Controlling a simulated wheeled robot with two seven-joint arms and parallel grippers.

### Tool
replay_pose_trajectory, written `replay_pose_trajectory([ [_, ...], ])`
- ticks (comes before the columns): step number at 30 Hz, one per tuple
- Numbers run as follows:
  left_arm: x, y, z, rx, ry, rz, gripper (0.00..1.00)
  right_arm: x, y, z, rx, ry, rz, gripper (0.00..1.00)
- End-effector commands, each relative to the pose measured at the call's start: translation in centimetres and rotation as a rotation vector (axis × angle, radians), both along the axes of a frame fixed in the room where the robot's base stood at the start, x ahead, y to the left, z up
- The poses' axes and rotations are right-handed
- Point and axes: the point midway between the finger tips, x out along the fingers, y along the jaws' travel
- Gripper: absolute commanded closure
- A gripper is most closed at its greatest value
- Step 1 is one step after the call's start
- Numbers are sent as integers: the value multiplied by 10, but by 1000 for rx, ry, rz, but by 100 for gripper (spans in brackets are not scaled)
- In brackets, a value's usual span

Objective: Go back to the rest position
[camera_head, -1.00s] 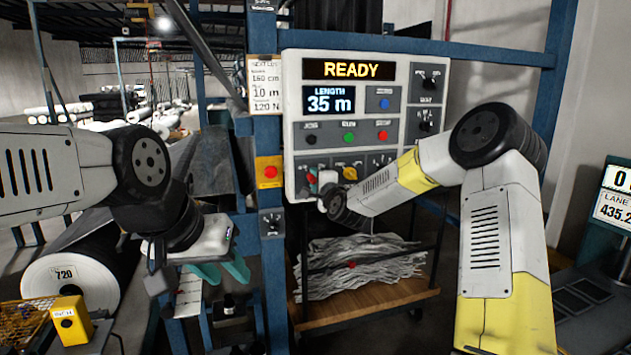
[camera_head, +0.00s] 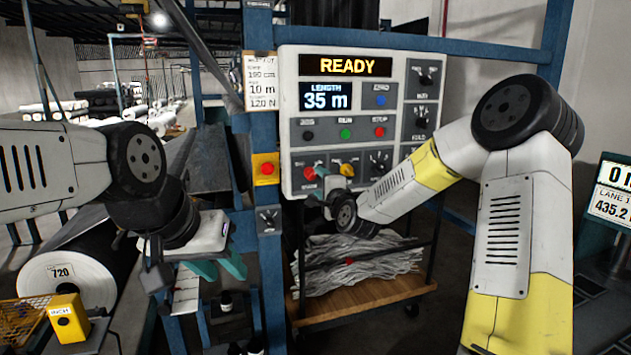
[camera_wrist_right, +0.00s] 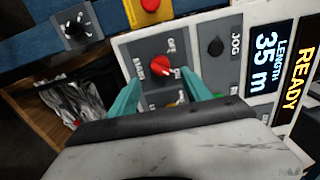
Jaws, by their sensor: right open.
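My right gripper (camera_wrist_right: 163,95) is open in the right wrist view, its two teal fingers apart with nothing between them. It points at a control panel (camera_head: 440,62), close to a red-orange selector knob (camera_wrist_right: 160,67); whether a finger touches the panel I cannot tell. In the head view my right arm reaches in from the right, and its hand covers part of the panel's lower edge. My left gripper (camera_head: 220,265) hangs at the left, its teal fingers pointing down and apart, with nothing seen in them.
A blue post (camera_head: 268,220) carries a red button on a yellow box (camera_head: 265,170). A trolley (camera_head: 370,295) with crumpled grey fabric stands below the panel. A readout board (camera_head: 610,195) stands at right.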

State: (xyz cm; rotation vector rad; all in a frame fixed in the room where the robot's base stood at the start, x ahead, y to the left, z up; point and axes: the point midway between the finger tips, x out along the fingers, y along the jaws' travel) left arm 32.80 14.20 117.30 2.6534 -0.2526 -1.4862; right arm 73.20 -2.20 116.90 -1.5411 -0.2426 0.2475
Motion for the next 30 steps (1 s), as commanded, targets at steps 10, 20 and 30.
replay_pose_trajectory([
  [10, 0, 0, 0, 0, 0, 0, 64, -5, -2, 0, 0, 0, 0, 43],
  [20, 0, 0, 0, 0, 0, 0, 64, -46, 5, 4, -378, 70, 85, 43],
  [30, 0, 0, 0, 0, 0, 0, 64, -176, -52, 15, -1049, 261, 247, 43],
])
